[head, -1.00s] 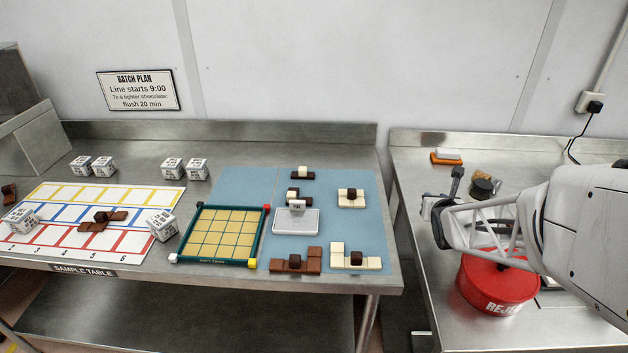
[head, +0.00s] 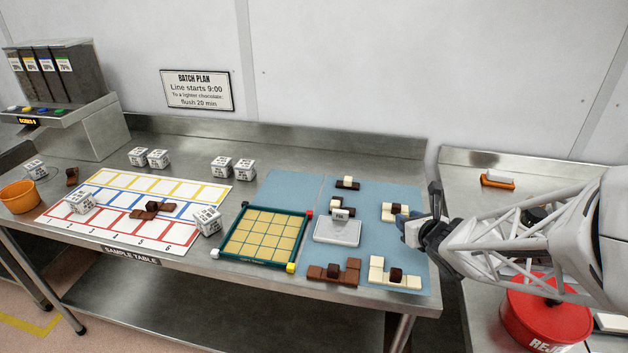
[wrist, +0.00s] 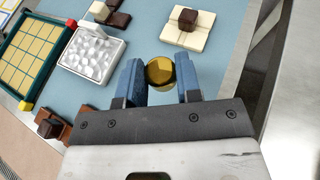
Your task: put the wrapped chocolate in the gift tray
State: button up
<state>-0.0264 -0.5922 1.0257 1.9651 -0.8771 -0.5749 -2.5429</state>
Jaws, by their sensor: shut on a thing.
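My gripper (wrist: 160,80) is shut on the wrapped chocolate (wrist: 159,71), a round gold piece held between its blue fingers. In the head view my gripper (head: 412,232) is above the right edge of the blue mat; the chocolate cannot be made out there. The gift tray appears to be the teal-framed square tray (head: 302,229) with a grid of gold cells and coloured corners. It lies on the table to the left of my gripper.
A silver tray (head: 337,233) stands between my gripper and the gold-celled tray. Several brown and cream chocolate-block pieces (head: 395,275) lie around on the blue mat (head: 290,188). A red reject bin (head: 545,318) is at the right. A sample sheet with white cubes (head: 207,221) is at the left.

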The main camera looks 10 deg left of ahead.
jog(key=s+a+n+g+y, duration=0.1)
jog(key=s+a, duration=0.1)
jog(key=a, duration=0.1)
jog(key=s+a+n+g+y, duration=0.1)
jog(key=s+a+n, duration=0.1)
jog(key=a, duration=0.2)
jog(key=s+a+n+g+y, duration=0.1)
jog(key=s+a+y, duration=0.1)
jog(key=s+a, duration=0.1)
jog(key=shift+s+a+n+g, duration=0.1)
jog(key=shift+a+n+g, duration=0.2)
jog(key=shift+a, duration=0.2)
jog(key=s+a+n+g+y, duration=0.2)
jog(key=s+a+n+g, duration=0.3)
jog(key=s+a, duration=0.4)
jog(key=s, duration=0.2)
jog(key=shift+s+f+y, duration=0.4)
jog(key=shift+w, duration=0.1)
send_over(290, 245)
jog(key=shift+f, duration=0.75)
jog(key=shift+f, duration=0.1)
jog(key=shift+f, duration=1.65)
jog(key=shift+f, duration=0.15)
